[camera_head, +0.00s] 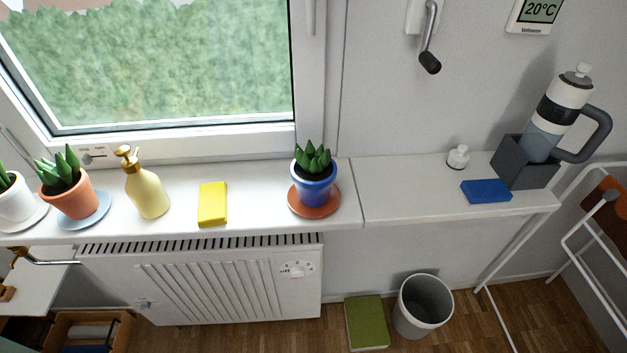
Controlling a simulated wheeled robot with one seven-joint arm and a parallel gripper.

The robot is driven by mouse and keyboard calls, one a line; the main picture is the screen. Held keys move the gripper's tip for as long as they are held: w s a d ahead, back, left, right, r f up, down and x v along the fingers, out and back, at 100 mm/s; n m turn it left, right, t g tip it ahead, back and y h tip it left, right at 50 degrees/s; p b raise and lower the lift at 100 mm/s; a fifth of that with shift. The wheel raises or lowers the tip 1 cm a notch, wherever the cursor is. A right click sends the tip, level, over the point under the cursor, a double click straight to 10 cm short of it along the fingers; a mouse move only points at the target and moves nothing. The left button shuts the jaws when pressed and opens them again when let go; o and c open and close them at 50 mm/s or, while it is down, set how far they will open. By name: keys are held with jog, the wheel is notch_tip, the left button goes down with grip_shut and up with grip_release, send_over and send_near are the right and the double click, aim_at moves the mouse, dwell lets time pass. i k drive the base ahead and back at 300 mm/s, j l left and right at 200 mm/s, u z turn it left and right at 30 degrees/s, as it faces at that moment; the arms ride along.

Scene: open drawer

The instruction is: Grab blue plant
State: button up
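The blue plant is a green succulent in a blue pot (314,190). It stands upright on a round terracotta saucer (330,206) on the white windowsill (258,214), near the right end of the window. Nothing covers it from the front. My gripper is not in view.
On the sill to the left are a yellow block (212,203), a cream pump bottle (148,194), a terracotta-potted plant (75,199) and a white-potted plant (15,202). To the right are a blue block (486,191) and a small white object (458,158). A radiator (205,285) is below.

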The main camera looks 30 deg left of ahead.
aim_at(312, 172)
jog(key=j+u, duration=0.15)
jog(key=u, duration=0.25)
jog(key=j+u, duration=0.15)
jog(key=u, duration=0.25)
jog(key=j+u, duration=0.15)
jog(key=u, duration=0.25)
jog(key=j+u, duration=0.1)
jog(key=u, duration=0.25)
jog(key=i, duration=0.55)
